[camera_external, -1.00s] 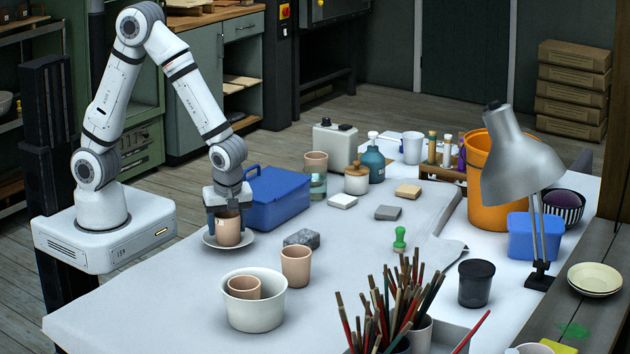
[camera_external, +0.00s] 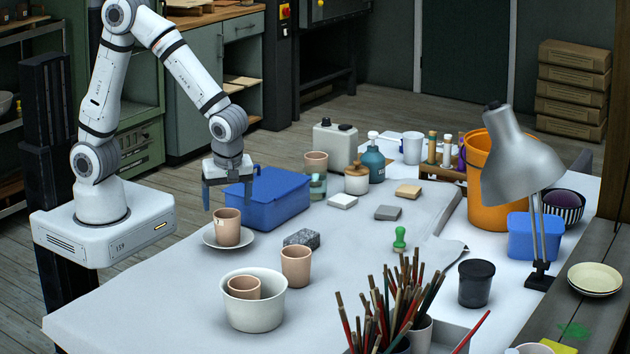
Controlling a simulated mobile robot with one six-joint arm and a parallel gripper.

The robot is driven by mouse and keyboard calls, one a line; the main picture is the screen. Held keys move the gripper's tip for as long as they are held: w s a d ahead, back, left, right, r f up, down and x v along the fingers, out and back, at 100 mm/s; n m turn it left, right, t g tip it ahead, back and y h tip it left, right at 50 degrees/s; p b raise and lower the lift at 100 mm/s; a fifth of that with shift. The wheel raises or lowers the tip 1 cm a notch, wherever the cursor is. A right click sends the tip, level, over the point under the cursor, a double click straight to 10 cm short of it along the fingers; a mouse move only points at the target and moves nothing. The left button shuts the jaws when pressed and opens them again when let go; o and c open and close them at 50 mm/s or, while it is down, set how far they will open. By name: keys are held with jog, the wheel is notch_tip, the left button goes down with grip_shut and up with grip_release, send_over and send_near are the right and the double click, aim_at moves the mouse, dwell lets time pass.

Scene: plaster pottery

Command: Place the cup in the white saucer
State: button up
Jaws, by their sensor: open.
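A terracotta cup (camera_external: 228,228) with a small pale mark stands upright in the white saucer (camera_external: 246,241), on the table's left part. My gripper (camera_external: 226,196) is open and empty, raised above the cup and apart from it. Its fingers point down in front of the blue box; the right finger is hard to make out against that box. Another terracotta cup (camera_external: 296,267) stands on the table to the right, and a smaller one (camera_external: 244,287) is inside a white bowl (camera_external: 254,314).
A blue box (camera_external: 272,205) stands right behind the saucer, and a grey speckled block (camera_external: 302,239) lies to its right. Brushes (camera_external: 405,300) stand at the front. The table's front left is clear.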

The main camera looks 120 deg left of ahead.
jog(key=a+v, duration=0.1)
jog(key=v, duration=0.4)
jog(key=s+d+r+m+t+h, duration=0.1)
jog(key=s+d+m, duration=0.4)
jog(key=m, duration=0.9)
jog(key=s+d+r+m+t, duration=0.4)
jog(key=s+d+r+m, duration=0.1)
jog(key=m, duration=0.9)
jog(key=shift+s+d+r+h, duration=0.25)
jog(key=shift+s+d+h, duration=0.25)
jog(key=shift+d, duration=0.45)
jog(key=shift+s+r+p, duration=0.1)
jog(key=shift+r+p, duration=0.3)
